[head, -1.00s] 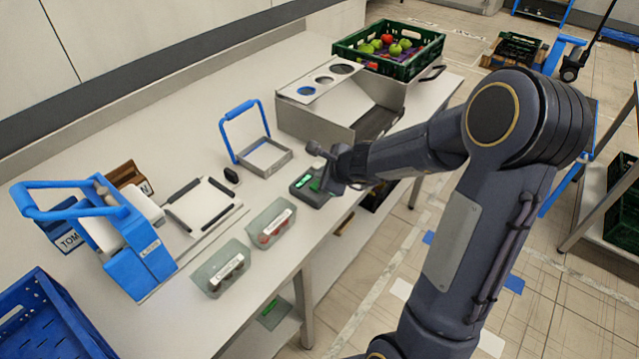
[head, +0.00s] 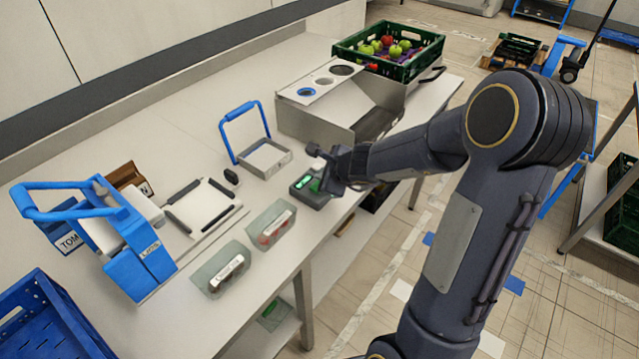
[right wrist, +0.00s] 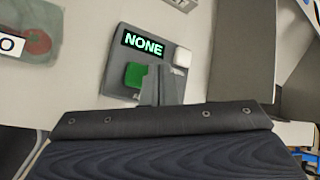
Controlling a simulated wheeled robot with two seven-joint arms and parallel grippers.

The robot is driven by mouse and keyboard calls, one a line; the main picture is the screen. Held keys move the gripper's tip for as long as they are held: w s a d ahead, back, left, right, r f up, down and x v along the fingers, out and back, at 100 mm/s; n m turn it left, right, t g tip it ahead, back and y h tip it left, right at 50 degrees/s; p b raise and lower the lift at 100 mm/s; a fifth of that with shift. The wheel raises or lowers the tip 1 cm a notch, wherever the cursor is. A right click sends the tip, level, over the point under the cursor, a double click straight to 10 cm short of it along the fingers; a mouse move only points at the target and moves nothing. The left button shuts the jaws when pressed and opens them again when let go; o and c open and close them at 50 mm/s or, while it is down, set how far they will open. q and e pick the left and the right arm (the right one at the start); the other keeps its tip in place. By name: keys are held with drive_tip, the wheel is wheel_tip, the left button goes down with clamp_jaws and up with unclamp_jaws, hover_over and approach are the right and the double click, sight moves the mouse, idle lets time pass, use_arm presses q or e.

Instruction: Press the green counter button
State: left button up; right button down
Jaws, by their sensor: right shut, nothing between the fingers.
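The counter box (head: 311,190) is a dark grey unit on the table's front edge. In the right wrist view its display (right wrist: 143,44) reads "NONE" in green. The green button (right wrist: 135,75) lies below the display, and a white button (right wrist: 182,57) lies to its right. My right gripper (head: 330,186) is shut and empty over the box. In the right wrist view its fingertips (right wrist: 160,76) overlap the right edge of the green button; I cannot tell whether they touch it. My left gripper is not in view.
Two clear trays (head: 222,271) stand left of the box, with a blue-handled frame (head: 265,158) behind it. A metal housing (head: 325,119) and a green crate of apples (head: 345,50) stand further back. A blue crate (head: 45,325) is at the near left.

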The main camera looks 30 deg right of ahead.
drive_tip(key=shift+f, duration=0.15)
idle(0.5)
drive_tip(key=shift+f+b, duration=0.3)
drive_tip(key=shift+b, duration=0.15)
drive_tip(key=shift+f+b, duration=0.55)
drive_tip(key=shift+b, duration=0.05)
idle(0.5)
drive_tip(key=shift+r, duration=0.1)
drive_tip(key=shift+r+p, duration=0.9)
drive_tip(key=shift+p, duration=0.05)
drive_tip(key=shift+r, duration=0.1)
wheel_tip(320, 180, up, 5)
drive_tip(key=p, duration=0.5)
